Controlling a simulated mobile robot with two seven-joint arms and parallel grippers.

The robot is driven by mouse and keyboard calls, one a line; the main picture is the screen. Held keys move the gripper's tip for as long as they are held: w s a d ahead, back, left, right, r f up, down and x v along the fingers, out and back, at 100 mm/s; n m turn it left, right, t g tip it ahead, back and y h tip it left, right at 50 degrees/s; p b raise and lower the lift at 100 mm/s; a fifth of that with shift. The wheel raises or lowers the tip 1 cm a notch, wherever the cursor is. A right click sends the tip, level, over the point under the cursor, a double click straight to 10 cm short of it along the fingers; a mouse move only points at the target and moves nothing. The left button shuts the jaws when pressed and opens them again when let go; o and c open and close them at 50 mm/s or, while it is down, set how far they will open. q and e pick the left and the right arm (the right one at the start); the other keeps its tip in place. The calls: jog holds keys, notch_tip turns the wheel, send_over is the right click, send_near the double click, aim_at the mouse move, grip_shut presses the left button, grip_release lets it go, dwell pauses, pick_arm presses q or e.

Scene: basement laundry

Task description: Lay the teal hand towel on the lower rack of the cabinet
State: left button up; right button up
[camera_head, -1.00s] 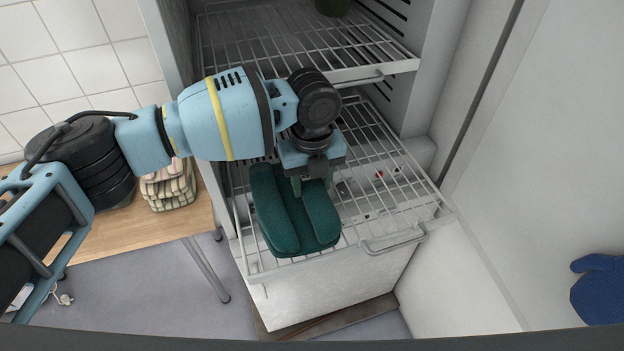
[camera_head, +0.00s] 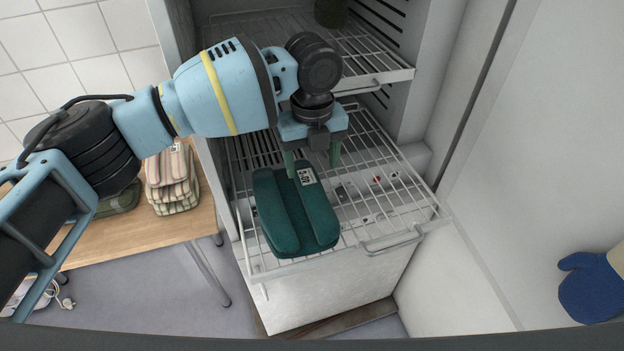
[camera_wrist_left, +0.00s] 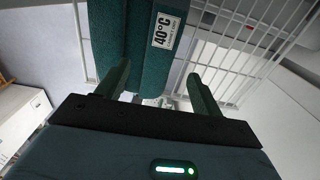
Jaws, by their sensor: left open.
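The teal hand towel (camera_head: 294,218), folded with a white label, lies on the lower rack (camera_head: 395,190) of the white cabinet (camera_head: 415,95), near its front left. In the left wrist view the towel (camera_wrist_left: 135,50) shows its "40°C" label, and the rack bars (camera_wrist_left: 240,40) are beside it. My left gripper (camera_head: 312,168) is open and empty above the towel's back edge. My right gripper is not in view.
The upper rack (camera_head: 365,62) holds a dark green item (camera_head: 331,12) at the back. A wooden table (camera_head: 150,232) with a folded striped cloth (camera_head: 172,185) stands at the left. A blue mitt (camera_head: 590,288) is at the lower right. The lower rack's right side is clear.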

pick_arm(q)
notch_tip(320, 180, up, 5)
jog(key=shift+f, duration=0.1)
dwell(1.4)
